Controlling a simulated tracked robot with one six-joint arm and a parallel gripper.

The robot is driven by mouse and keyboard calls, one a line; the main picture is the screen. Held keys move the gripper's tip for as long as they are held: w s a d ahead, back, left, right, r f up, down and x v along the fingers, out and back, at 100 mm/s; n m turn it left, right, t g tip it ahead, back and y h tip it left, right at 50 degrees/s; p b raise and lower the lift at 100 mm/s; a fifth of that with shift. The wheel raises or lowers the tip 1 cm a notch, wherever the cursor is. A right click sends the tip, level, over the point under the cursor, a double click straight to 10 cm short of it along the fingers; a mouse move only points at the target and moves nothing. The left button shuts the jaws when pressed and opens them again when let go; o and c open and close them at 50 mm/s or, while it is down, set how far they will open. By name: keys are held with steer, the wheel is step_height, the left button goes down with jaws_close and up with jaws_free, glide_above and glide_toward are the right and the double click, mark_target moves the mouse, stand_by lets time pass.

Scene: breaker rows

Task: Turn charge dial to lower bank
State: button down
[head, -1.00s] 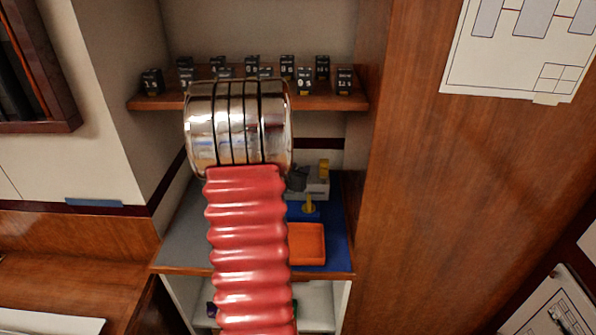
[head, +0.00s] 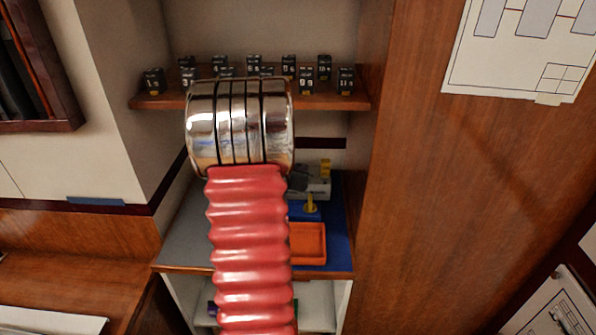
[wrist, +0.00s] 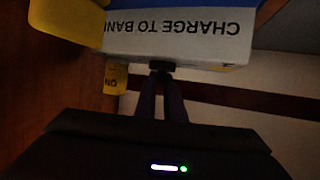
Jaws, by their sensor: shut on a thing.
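The grey charge unit (head: 317,187) stands at the back of the blue-topped shelf in the head view, partly hidden by my arm. In the wrist view its pale face (wrist: 185,43) fills the top, with the upside-down words "CHARGE TO BANK". My gripper (wrist: 162,82) shows there as two dark fingers close together. They are shut on the small dark charge dial (wrist: 162,66) at the edge of that face. The dial's pointing direction cannot be made out. In the head view my red arm hides the gripper.
An orange tray (head: 308,243) and a yellow peg (head: 311,204) are in front of the unit. Several numbered black blocks (head: 345,81) stand on the wooden shelf above. A tall wooden panel (head: 430,200) bounds the right side. A yellow part (wrist: 65,17) is close by in the wrist view.

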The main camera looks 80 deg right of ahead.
steer(key=shift+s+d+n+t, duration=0.1)
steer(key=shift+s+n+t, duration=0.1)
steer(key=shift+n+t, duration=0.9)
steer(key=shift+s+n+t, duration=0.2)
steer(key=shift+n+t, duration=0.7)
steer(key=shift+t, duration=0.3)
steer(key=shift+s+d+n+t+y, duration=0.1)
steer(key=shift+n+t+y, duration=1)
steer(key=shift+n+t, duration=1.2)
steer(key=c, duration=2.1)
jaws_free()
steer(key=shift+o, duration=1.3)
steer(key=v, duration=0.7)
steer(key=shift+a, duration=0.2)
